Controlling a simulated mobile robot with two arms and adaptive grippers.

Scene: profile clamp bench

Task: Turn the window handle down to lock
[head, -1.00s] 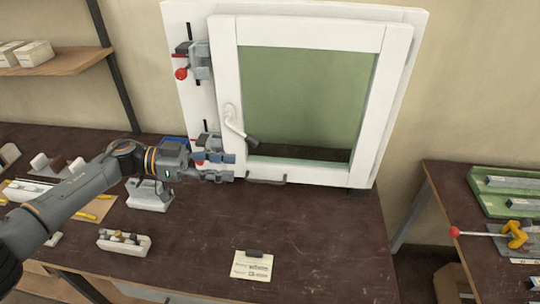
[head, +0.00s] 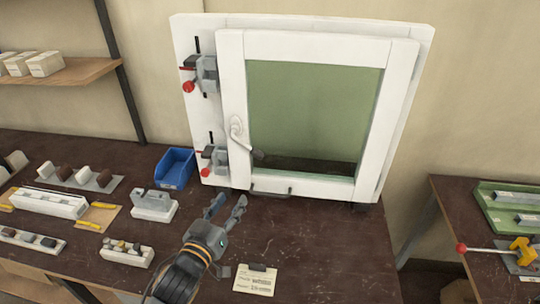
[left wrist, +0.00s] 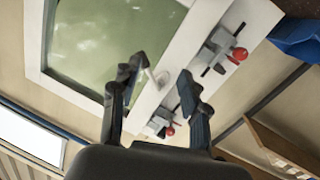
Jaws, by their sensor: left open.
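The window handle (head: 236,130) is white with a dark grip (head: 257,154). It sits on the left side of the white window frame (head: 232,90) and slants down to the right. My left gripper (head: 229,198) is open and empty, low over the bench and nearer to me than the window, with its fingers pointing toward it. It is apart from the handle. In the left wrist view the gripper (left wrist: 156,80) is open, and the handle (left wrist: 158,78) shows between the fingers, partly hidden by one. My right gripper is in neither view.
Two clamps with red knobs, an upper one (head: 203,74) and a lower one (head: 214,160), sit left of the handle. A blue bin (head: 175,168) and a white block (head: 152,206) stand left of my gripper. A label card (head: 255,283) lies in front. The bench's right part is clear.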

